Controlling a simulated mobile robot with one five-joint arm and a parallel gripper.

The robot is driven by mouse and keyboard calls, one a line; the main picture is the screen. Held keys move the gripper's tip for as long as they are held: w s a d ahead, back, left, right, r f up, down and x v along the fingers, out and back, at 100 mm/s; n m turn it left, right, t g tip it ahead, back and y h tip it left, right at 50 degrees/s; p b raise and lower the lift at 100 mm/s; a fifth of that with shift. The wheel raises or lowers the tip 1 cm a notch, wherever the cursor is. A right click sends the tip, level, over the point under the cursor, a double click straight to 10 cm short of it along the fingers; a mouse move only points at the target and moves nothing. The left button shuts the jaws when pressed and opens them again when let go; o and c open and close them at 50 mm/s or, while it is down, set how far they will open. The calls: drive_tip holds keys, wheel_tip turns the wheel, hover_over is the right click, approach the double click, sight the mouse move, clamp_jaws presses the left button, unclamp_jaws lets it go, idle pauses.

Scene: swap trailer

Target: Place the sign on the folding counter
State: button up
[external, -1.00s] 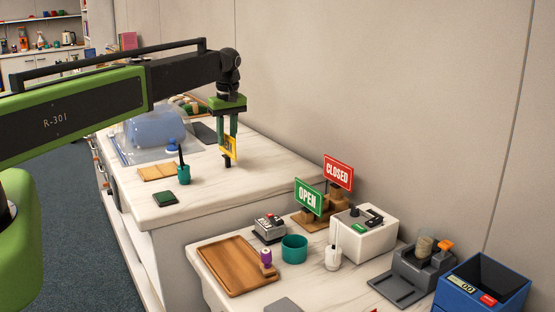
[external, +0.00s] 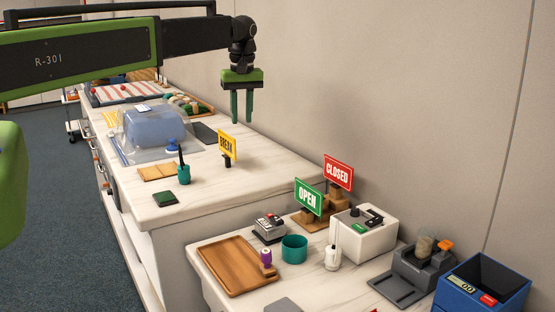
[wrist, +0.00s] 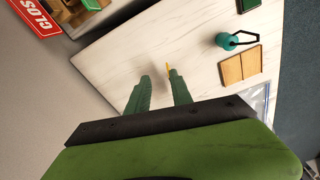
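The yellow BREAK sign (external: 228,144) stands upright on a short dark post on the white marbled counter (external: 222,182). A sliver of yellow, likely this sign, shows by a fingertip in the wrist view (wrist: 168,68). My gripper (external: 242,121) is above and slightly right of the sign in the external view. Its two green fingers are apart, with nothing between them. The fingers also show in the wrist view (wrist: 157,82), pointing at the counter. A green OPEN sign (external: 308,196) and a red CLOSED sign (external: 338,172) stand on wooden blocks on the nearer, lower counter (external: 318,278).
The nearer counter is crowded, with a wooden tray (external: 233,266) and white box (external: 364,236). A wall stands behind.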

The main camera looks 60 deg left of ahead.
drive_tip(key=s+d+m, duration=0.4)
drive_tip(key=d+m, duration=0.1)
drive_tip(key=d, duration=0.8)
drive_tip(key=s+d+m, duration=0.4)
drive_tip(key=d+m, duration=0.1)
drive_tip(key=d, duration=0.8)
drive_tip(key=s+d+m+h, duration=0.1)
drive_tip(key=s+d+m, duration=0.3)
drive_tip(key=d, duration=0.9)
drive_tip(key=shift+s+d+m, duration=0.15)
drive_tip(key=shift+s+m, duration=0.05)
drive_tip(key=shift+m, duration=0.4)
